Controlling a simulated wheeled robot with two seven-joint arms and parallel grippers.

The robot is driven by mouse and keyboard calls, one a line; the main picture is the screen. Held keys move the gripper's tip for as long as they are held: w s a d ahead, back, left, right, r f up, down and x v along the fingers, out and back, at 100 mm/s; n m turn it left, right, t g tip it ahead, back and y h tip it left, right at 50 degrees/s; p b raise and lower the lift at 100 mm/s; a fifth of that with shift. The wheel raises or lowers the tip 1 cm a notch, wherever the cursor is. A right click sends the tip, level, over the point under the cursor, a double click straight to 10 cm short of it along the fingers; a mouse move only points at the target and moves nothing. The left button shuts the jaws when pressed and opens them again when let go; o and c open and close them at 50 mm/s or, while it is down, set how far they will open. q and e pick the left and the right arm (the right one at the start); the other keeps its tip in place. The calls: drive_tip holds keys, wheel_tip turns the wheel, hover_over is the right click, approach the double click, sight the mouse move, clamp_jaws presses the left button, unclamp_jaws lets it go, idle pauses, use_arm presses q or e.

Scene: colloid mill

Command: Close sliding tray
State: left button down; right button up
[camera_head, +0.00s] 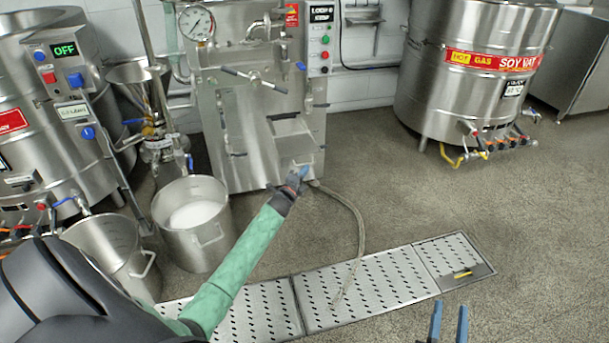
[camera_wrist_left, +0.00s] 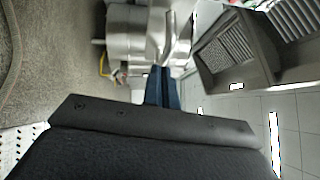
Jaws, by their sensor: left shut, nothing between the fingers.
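The sliding tray (camera_head: 291,133) appears to be the boxy metal part jutting from the front of the steel machine (camera_head: 232,95) in the middle of the head view. How far out it stands is hard to tell. My left gripper (camera_head: 304,171) is at the tray's lower front, with its arm reaching in from the bottom left. Its fingers are shut and empty, and in the left wrist view (camera_wrist_left: 163,88) they lie together. I cannot tell whether they touch the tray. My right gripper (camera_head: 448,322) is open and empty above the floor at the bottom edge, far from the tray.
A steel pot (camera_head: 193,245) with white contents and another pot (camera_head: 108,255) stand left of my left arm. A hose (camera_head: 358,225) runs over the floor to a drain grate (camera_head: 365,287). A large soy vat (camera_head: 475,75) stands at the right.

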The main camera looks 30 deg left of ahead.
drive_tip(key=shift+s+f, duration=0.15)
drive_tip(key=shift+f, duration=0.1)
